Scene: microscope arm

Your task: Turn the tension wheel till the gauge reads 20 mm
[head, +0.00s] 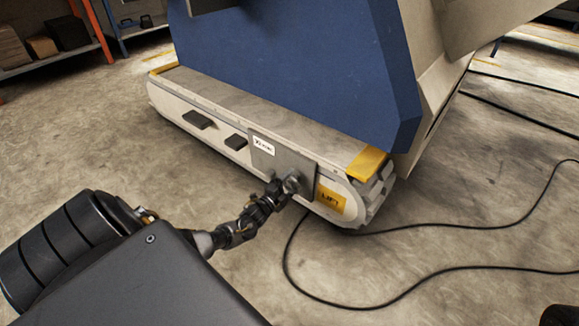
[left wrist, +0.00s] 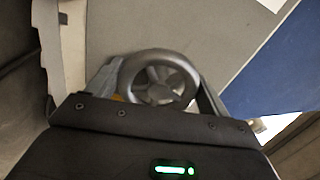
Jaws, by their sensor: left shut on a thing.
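The tension wheel (left wrist: 158,82) is a grey metal ring with spokes, in the middle of the left wrist view. My left gripper (left wrist: 157,88) has one finger on each side of its rim and is shut on it. In the head view my left gripper (head: 285,187) reaches the grey plate (head: 296,160) on the side of the machine's low base, and the wheel is small and mostly hidden by it. A small white label (head: 263,145) with dark marks is on this plate. I cannot read a gauge value in either view. My right gripper is not in view.
The base (head: 200,140) is long and pale with yellow ends, under a large blue panel (head: 300,70). A yellow LIFT label (head: 330,200) is right of the wheel. A black cable (head: 400,298) loops on the concrete floor. Shelves (head: 50,50) stand at the back left.

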